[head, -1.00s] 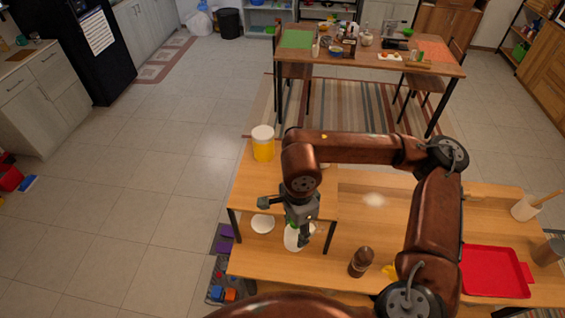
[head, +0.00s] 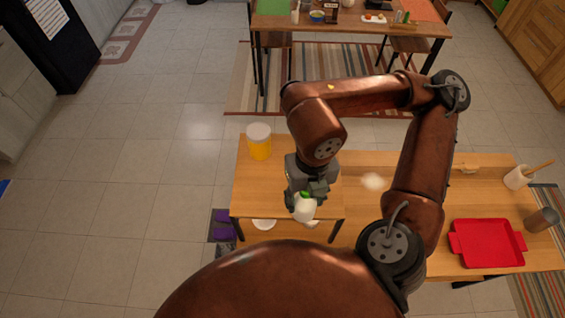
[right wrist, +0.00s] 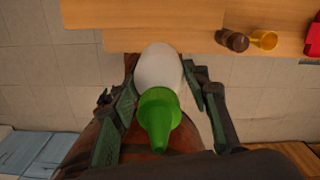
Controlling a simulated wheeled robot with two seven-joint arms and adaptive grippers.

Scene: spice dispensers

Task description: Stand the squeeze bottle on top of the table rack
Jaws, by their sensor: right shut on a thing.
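The squeeze bottle (head: 305,210) is white with a green tapered cap; it also shows large in the right wrist view (right wrist: 160,68). My right gripper (head: 306,198) is shut on it, with a finger on each side of its body in the wrist view. The table rack (head: 262,190) is a wooden shelf on dark legs at the left of the table. The bottle appears at the rack's front edge, apparently held clear; its exact height over the top I cannot tell. My left gripper is not in view.
A yellow container with a white lid (head: 259,142) stands at the rack's back left. White dishes (head: 264,224) show beneath the rack. A red tray (head: 486,243) lies at the table's right. A brown shaker (right wrist: 232,40) and yellow cup (right wrist: 263,40) stand on the table.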

